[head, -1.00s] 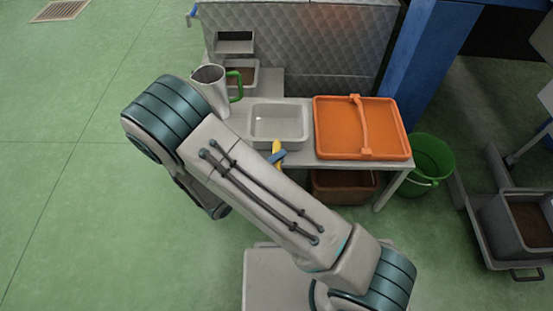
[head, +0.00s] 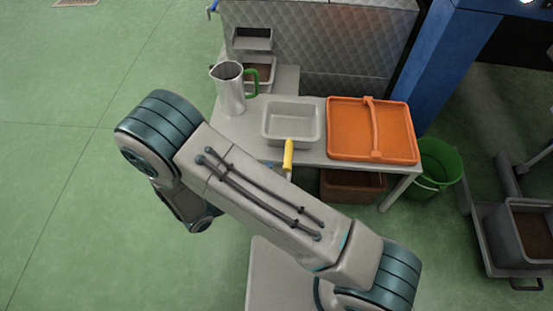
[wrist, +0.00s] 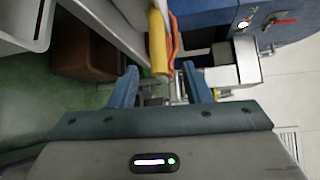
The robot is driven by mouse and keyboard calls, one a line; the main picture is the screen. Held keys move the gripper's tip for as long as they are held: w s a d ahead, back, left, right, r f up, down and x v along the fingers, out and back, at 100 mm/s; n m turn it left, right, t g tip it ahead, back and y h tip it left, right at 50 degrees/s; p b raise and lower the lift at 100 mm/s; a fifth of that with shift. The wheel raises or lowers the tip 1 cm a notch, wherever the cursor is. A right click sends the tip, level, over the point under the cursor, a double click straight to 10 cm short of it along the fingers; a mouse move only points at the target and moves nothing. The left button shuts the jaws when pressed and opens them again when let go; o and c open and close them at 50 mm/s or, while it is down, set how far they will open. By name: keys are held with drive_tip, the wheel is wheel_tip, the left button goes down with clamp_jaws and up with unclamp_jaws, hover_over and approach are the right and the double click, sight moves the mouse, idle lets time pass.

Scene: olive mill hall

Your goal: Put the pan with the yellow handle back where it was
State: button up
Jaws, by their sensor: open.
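The pan (head: 292,122) is a pale grey rectangular tub standing on the white table. Its yellow handle (head: 288,155) points out over the table's front edge, towards me. In the wrist view, the yellow handle (wrist: 158,42) is ahead of my gripper (wrist: 162,86), roughly in line with the gap between its blue fingers. The fingers are apart, with nothing held between them. In the head view my arm hides most of the gripper.
An orange tray (head: 345,145) is right of the pan. A metal jug (head: 231,95) with a green handle is left of it. Grey bins (head: 251,39) stand behind the jug. A brown crate (head: 350,186) is under the table, and a green bucket (head: 438,165) stands at its right.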

drive_tip(key=s+d+r+n+g+y, duration=0.2)
drive_tip(key=d+r+n+g+y, duration=0.3)
drive_tip(key=d+r+n, duration=0.5)
drive_tip(key=s+d+r+n+g+y, duration=0.3)
drive_tip(key=d+r+n, duration=0.8)
drive_tip(key=n, duration=0.8)
drive_tip(key=shift+s+r+g+y, duration=0.35)
drive_tip(key=shift+r+g+y, duration=0.6)
drive_tip(key=shift+y, duration=1.15)
drive_tip(key=shift+d+f, duration=0.1)
drive_tip(key=shift+f, duration=0.05)
